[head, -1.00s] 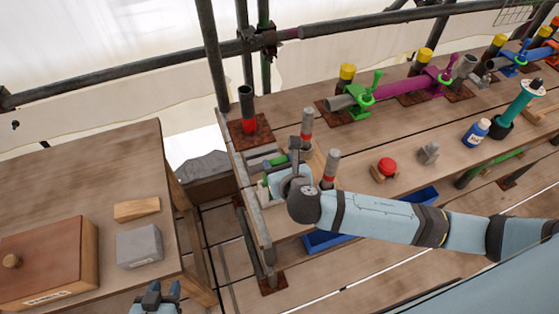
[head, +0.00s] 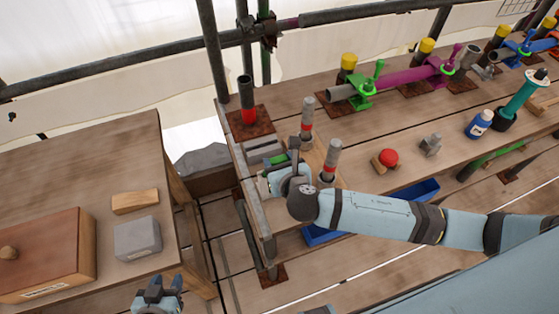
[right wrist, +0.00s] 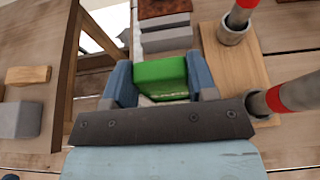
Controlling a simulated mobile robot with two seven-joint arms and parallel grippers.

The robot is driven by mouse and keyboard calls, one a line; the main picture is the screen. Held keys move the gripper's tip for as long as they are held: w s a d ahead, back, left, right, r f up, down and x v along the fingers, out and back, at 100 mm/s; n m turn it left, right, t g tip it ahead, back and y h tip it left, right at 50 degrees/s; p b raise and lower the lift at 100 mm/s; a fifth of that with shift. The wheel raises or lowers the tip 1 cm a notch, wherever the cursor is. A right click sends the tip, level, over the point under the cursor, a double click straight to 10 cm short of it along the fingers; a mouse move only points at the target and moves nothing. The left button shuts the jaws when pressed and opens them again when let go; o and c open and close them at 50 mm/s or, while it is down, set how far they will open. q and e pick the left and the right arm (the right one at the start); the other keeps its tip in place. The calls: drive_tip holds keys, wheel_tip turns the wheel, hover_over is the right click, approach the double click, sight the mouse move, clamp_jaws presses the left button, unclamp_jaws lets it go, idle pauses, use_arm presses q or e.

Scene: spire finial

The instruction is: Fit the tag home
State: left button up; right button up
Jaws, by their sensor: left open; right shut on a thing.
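A green block with a pale printed label (right wrist: 160,72) sits between the blue fingers of my right gripper (right wrist: 161,88), which is shut on it. In the head view my right gripper (head: 281,166) is at the left end of the long bench, and a bit of green (head: 277,159) shows at it. Grey blocks (right wrist: 165,35) lie just beyond the green block in the wrist view; they also show in the head view (head: 262,150). I cannot tell whether the green block touches them. My left gripper (head: 158,292) is open and empty at the bottom, in front of the left table.
Two grey posts with red bands (head: 307,120) (head: 331,160) stand on a wooden board close to my right gripper. The left table holds a brown box (head: 45,255), a grey block (head: 138,238) and a wooden wedge (head: 135,201). A gap separates table and bench.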

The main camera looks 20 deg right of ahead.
drive_tip(key=o, duration=1.5)
drive_tip(key=shift+o, duration=0.2)
drive_tip(key=shift+f, duration=0.25)
drive_tip(key=shift+f, duration=0.35)
drive_tip(key=p+v, duration=0.6)
drive_tip(key=v, duration=0.3)
idle(0.6)
